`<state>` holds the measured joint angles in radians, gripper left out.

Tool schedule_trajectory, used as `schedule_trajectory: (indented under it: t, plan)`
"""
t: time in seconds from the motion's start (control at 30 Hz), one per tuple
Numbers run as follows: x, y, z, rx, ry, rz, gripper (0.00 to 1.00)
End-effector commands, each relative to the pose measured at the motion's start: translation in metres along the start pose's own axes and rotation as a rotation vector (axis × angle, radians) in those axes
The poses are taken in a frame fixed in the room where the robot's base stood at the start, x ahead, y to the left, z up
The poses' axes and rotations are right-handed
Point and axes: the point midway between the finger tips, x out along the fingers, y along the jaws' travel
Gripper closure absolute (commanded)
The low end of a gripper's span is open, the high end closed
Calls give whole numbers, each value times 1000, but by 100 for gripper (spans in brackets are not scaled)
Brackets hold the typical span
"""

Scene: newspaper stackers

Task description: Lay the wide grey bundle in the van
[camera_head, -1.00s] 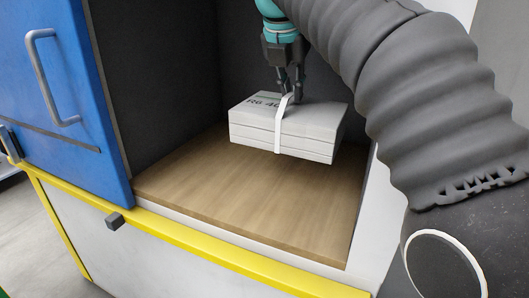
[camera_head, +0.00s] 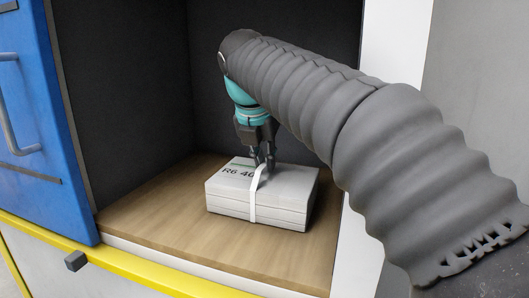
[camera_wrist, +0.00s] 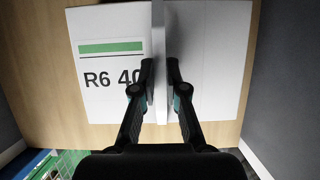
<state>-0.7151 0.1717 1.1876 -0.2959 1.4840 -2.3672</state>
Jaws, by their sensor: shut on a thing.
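The wide grey bundle (camera_head: 232,207) is a pale flat stack with a white strap around it and "R6 40" printed on top. It is inside the van, level, at or just above the wooden van floor (camera_head: 150,220); I cannot tell if it touches. My gripper (camera_head: 262,166) points down at the bundle's top and is shut on its strap. In the wrist view my fingers (camera_wrist: 160,68) pinch the strap from both sides, and the bundle (camera_wrist: 105,105) with its green bar lies below. Part of the print is hidden by a finger.
A blue door with a handle (camera_head: 30,130) stands at the left. Dark walls (camera_head: 130,80) close the back and left. A yellow edge (camera_head: 110,262) runs along the front. Bare floor shows left and in front of the bundle. A green crate (camera_wrist: 65,165) shows in the wrist view.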

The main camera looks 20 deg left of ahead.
Motion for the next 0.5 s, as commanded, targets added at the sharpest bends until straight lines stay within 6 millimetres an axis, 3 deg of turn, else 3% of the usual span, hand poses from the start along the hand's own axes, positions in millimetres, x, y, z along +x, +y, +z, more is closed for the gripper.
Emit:
schedule_trajectory:
  t: [0.4, 0.43, 0.5]
  plan:
    - [0, 0, 0, 2, -6, 4, 100]
    - [3, 0, -1, 1, -1, 1, 84]
    - [3, 0, -1, 1, -1, 1, 66]
